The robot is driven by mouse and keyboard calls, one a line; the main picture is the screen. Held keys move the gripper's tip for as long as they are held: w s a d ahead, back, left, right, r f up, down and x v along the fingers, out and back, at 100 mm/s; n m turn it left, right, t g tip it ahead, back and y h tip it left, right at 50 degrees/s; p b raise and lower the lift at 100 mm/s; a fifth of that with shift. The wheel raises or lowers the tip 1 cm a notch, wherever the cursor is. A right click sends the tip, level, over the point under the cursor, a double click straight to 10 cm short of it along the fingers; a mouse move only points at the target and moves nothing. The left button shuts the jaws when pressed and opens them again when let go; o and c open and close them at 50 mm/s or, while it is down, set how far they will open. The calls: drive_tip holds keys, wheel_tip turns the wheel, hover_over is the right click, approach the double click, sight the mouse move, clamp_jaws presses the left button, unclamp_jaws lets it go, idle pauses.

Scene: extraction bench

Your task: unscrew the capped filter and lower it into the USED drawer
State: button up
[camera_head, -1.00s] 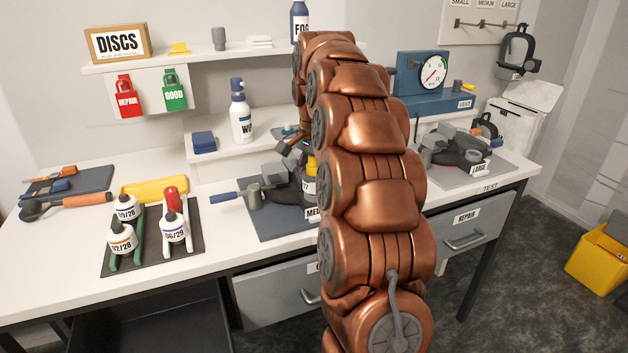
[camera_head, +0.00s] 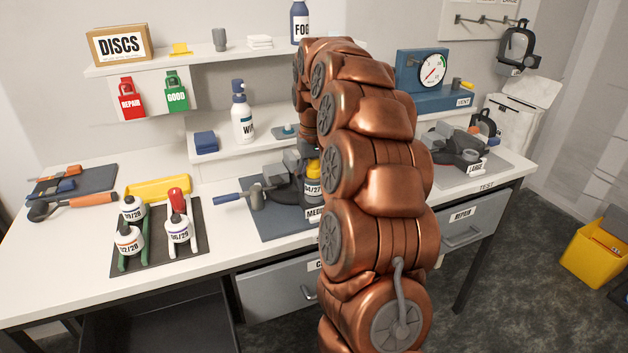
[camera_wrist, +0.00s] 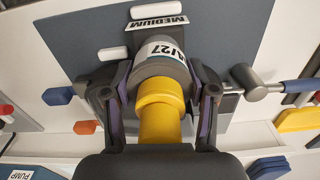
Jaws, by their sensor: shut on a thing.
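The capped filter (camera_head: 313,187) stands on the bench by the MEDIUM plate, partly hidden by my arm in the head view. It has a grey body, a label that ends in 27, and a yellow cap (camera_wrist: 160,112). In the wrist view my gripper (camera_wrist: 160,78) has one finger on each side of the filter's body and is shut on it. The filter appears seated in the dark holder at the MEDIUM station (camera_head: 280,215). No USED label can be read; a grey drawer (camera_head: 270,292) below has its label mostly covered by my arm.
A rack (camera_head: 155,250) with several white bottles stands further left. The bench's front left is clear.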

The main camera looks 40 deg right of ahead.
drive_tip(key=n+p, duration=0.2)
drive_tip(key=n, duration=0.3)
drive_tip(key=shift+r, duration=0.1)
drive_tip(key=n+p, duration=0.1)
drive_tip(key=n, duration=0.1)
drive_tip(key=shift+n, duration=0.3)
drive_tip(key=o, duration=1.3)
